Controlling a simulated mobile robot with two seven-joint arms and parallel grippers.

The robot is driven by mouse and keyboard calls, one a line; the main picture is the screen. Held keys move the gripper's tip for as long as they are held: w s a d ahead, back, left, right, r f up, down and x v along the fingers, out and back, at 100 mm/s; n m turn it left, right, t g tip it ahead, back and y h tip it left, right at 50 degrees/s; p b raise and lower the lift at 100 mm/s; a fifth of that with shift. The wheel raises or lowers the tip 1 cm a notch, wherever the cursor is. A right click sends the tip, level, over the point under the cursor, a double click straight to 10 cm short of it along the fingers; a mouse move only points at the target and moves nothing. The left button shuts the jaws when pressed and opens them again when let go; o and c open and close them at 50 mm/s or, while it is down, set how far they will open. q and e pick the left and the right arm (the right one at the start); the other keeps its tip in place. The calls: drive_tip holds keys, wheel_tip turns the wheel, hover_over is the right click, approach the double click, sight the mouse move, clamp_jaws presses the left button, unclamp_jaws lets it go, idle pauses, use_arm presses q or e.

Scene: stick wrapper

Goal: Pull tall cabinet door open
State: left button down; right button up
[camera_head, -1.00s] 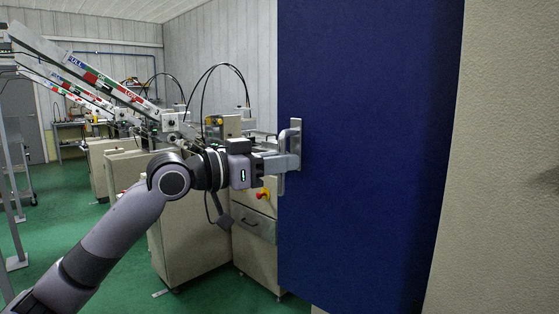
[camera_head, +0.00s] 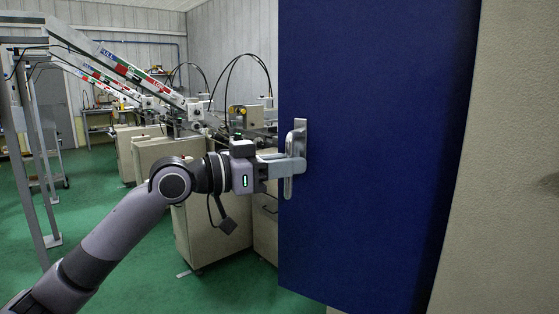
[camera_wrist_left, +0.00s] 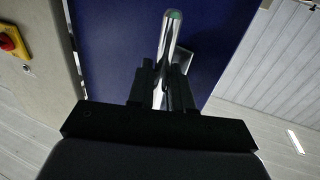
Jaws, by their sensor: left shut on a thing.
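The tall cabinet's blue door (camera_head: 385,150) fills the right middle of the head view, with the beige cabinet side (camera_head: 500,200) to its right. A metal handle (camera_head: 289,183) stands upright near the door's left edge. My left gripper (camera_head: 295,164) is shut on this handle. In the left wrist view the fingers of my left gripper (camera_wrist_left: 163,88) close around the shiny handle bar (camera_wrist_left: 171,38), in front of the blue door (camera_wrist_left: 112,45). My right gripper does not show in either view.
Beige machines (camera_head: 210,225) with sloping metal arms stand behind and left of the door. A metal frame (camera_head: 30,150) stands at far left. The green floor (camera_head: 110,215) is open between them. A red and yellow knob (camera_wrist_left: 12,42) shows in the left wrist view.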

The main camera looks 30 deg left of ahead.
use_arm(q)
drive_tip(key=shift+s+d+f, duration=0.1)
drive_tip(key=shift+d+f, duration=0.05)
drive_tip(key=shift+d, duration=0.1)
drive_tip(key=c, duration=1.2)
unclamp_jaws()
drive_tip(key=shift+o, duration=0.2)
drive_tip(key=shift+d, duration=0.15)
drive_tip(key=shift+a, duration=0.2)
drive_tip(key=b+v, duration=0.3)
drive_tip(key=v, duration=0.3)
drive_tip(key=shift+s+a+b, duration=0.15)
drive_tip(key=shift+s+b, duration=0.2)
drive_tip(key=shift+s, duration=0.05)
